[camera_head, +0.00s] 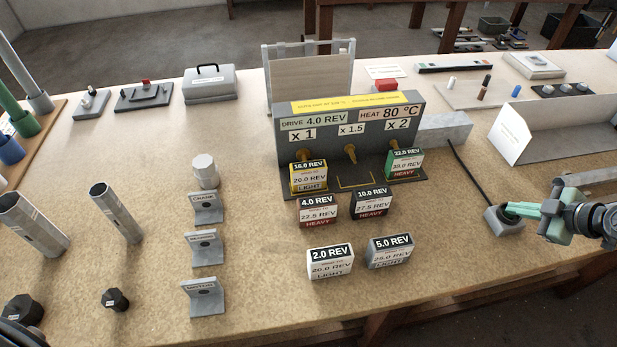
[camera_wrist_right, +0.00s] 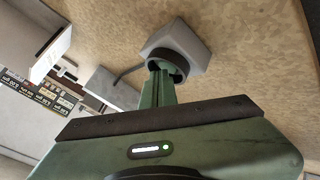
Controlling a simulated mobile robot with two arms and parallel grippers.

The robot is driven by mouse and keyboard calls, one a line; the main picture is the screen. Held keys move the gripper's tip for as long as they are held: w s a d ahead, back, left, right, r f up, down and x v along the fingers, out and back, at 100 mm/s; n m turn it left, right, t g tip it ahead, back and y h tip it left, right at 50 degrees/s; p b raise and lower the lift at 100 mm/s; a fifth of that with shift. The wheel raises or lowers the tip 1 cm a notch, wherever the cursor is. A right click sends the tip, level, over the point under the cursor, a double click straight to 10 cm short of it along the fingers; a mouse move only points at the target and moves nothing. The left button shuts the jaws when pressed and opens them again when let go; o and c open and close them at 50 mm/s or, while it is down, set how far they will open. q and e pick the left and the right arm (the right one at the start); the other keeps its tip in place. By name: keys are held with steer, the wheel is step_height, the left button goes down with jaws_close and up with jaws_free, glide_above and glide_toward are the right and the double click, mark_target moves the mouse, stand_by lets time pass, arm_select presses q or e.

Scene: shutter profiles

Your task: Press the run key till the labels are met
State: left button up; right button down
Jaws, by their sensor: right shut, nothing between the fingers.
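The run key looks to be the small grey box (camera_head: 503,222) with a cable, at the right of the table; it also shows in the right wrist view (camera_wrist_right: 190,45). My right gripper (camera_head: 508,209) is shut and empty, its fingertips at the dark round top of the box; I cannot tell whether it is pressed down. The grey machine (camera_head: 350,128) reads DRIVE 4.0 REV and HEAT 80 °C, with x1, x1.5 and x2 above its places. A yellow 16.0 REV block (camera_head: 308,177) stands under x1, a green 22.0 REV block (camera_head: 404,163) under x2. The middle outlined place is empty.
Labelled blocks stand before the machine: 4.0 REV (camera_head: 317,211), 10.0 REV (camera_head: 371,203), 2.0 REV (camera_head: 330,261) and 5.0 REV (camera_head: 390,251). Grey brackets (camera_head: 207,250) and metal tubes (camera_head: 115,212) are at the left. A white-fronted tray (camera_head: 510,137) lies behind my right gripper.

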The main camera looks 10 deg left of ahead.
mark_target(512, 217)
stand_by(0.4)
steer(key=shift+r, duration=0.45)
steer(key=shift+r+p, duration=2.05)
steer(key=shift+r, duration=0.9)
steer(key=shift+f, duration=0.1)
